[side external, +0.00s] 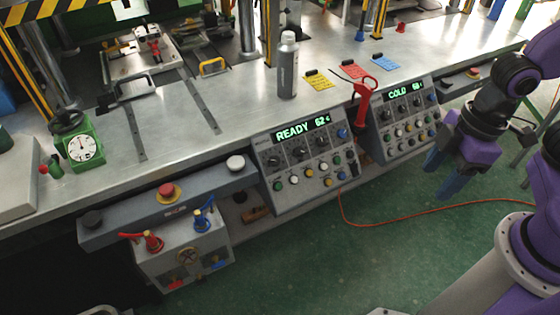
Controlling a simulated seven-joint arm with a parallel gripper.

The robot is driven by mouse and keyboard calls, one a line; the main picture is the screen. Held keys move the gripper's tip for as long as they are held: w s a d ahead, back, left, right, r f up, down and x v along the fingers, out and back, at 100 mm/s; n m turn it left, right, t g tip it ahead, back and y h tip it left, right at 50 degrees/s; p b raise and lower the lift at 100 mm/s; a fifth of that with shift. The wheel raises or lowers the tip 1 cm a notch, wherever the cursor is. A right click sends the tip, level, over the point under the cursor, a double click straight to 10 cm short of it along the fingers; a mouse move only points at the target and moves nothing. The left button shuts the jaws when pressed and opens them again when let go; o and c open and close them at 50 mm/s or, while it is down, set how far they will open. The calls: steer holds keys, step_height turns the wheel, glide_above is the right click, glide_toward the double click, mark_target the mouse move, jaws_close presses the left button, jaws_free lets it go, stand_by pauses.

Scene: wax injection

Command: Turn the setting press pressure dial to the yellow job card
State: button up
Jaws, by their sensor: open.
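A yellow job card (319,83) lies on the steel bench top, left of a red card and a blue card; its print is too small to read. Below the bench edge is a grey control panel (289,182) reading "READY 62", with a row of black dials (299,152) above coloured buttons. To its right is a second panel (407,136) reading "COLD", also with dark dials. I cannot tell which dial is the pressure dial or where the pointers stand. My gripper (444,173), with blue fingers, is open and empty, right of the COLD panel and apart from it.
A red-handled tool (363,100) stands between the panels, near a grey bottle (287,66). A red mushroom button (167,190) and a green-cased gauge (80,147) are at left. An orange cable (430,209) crosses the green floor, which is clear below the panels.

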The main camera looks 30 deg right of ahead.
steer(key=w+a+f+t+y, duration=0.1)
steer(key=w+a+f+y, duration=0.1)
steer(key=w+a+f, duration=0.35)
steer(key=n+t+y, duration=0.1)
steer(key=t+y, duration=0.2)
steer(key=t, duration=0.8)
glide_toward(276, 161)
steer(key=x, duration=0.8)
steer(key=c, duration=1)
